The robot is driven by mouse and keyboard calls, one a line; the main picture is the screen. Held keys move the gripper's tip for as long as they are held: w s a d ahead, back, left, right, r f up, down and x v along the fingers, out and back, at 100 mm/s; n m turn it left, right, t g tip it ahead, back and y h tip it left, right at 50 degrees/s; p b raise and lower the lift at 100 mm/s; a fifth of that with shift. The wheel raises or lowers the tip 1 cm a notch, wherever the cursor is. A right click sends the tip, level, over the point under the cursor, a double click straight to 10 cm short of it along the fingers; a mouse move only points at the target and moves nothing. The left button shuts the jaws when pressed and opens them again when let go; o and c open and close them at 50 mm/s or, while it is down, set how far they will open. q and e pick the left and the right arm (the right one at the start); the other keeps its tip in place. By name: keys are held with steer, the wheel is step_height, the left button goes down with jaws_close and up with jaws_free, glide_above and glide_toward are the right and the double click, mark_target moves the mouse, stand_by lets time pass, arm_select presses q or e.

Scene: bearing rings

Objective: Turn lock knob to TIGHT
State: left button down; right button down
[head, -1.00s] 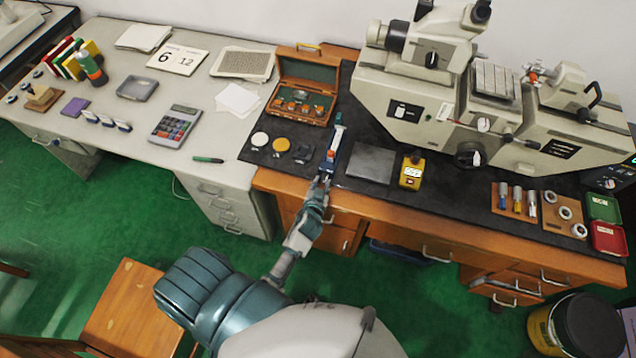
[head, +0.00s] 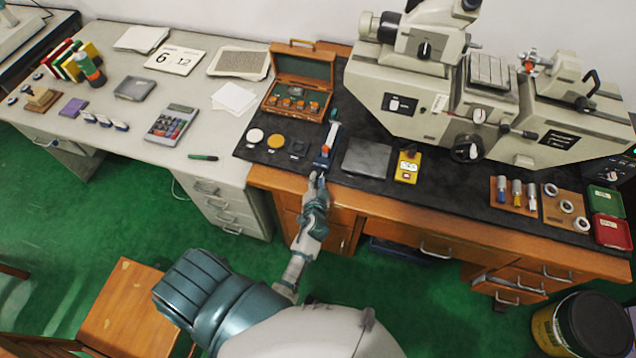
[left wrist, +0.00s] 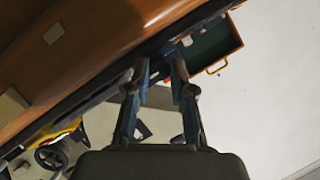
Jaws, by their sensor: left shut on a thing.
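A narrow blue fixture (head: 325,158) with a white upper part and a small red detail stands on the dark bench mat, near the bench's front edge. My left gripper (head: 317,177) is at its near end, with the arm reaching up from below. The two fingers also show in the left wrist view (left wrist: 160,72), with a narrow space between them. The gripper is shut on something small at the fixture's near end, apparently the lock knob. The knob itself is hidden by the fingers, and its marking cannot be read. My right gripper is not in view.
A grey plate (head: 367,157) and a yellow device (head: 407,166) lie right of the fixture. An open wooden case (head: 300,85) stands behind. A large beige machine (head: 470,90) fills the back right.

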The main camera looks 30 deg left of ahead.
arm_select(q)
steer(key=shift+d, duration=0.15)
steer(key=shift+a, duration=0.25)
steer(key=c, duration=1.3)
jaws_free()
steer(key=o, duration=0.3)
steer(key=shift+w+d, duration=0.1)
steer(key=shift+d, duration=0.25)
steer(key=shift+d+r, duration=0.1)
steer(key=v, duration=0.7)
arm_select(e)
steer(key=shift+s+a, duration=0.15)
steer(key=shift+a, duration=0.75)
